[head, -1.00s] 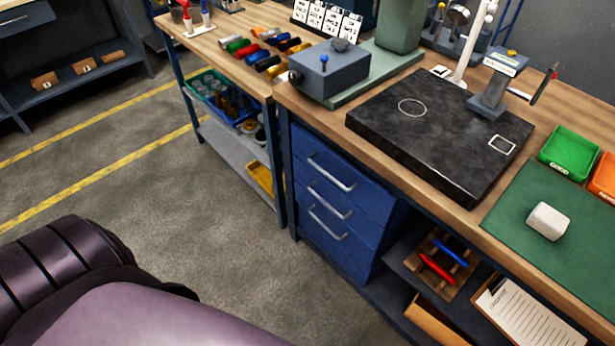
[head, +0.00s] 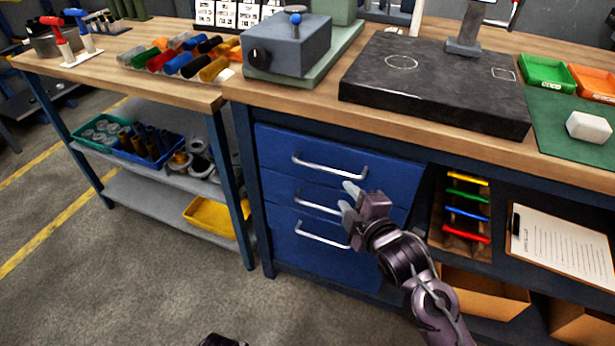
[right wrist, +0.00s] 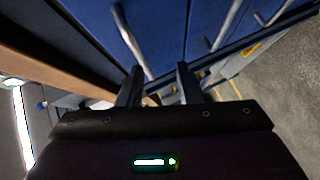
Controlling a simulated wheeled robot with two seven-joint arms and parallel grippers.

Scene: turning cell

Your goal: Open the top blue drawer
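The top blue drawer (head: 275,148) is shut in the cabinet under the bench, flush with the drawers below. Its silver bar handle (head: 328,168) is fully visible in the head view. My right gripper (head: 348,202) is open and empty, in front of the cabinet, just below and right of the top handle's right end. In the right wrist view, my right gripper's fingers (right wrist: 161,85) are spread apart. The top handle (right wrist: 132,42) lies ahead of them, its near end seen between the fingertips. Contact cannot be told.
Two more blue drawers with handles (head: 322,236) sit below. The wooden bench top (head: 290,98) overhangs the drawers, bearing a dark slab (head: 435,85) and a grey block (head: 287,48). An open shelf with a clipboard (head: 560,245) is at right. Grey floor is clear at lower left.

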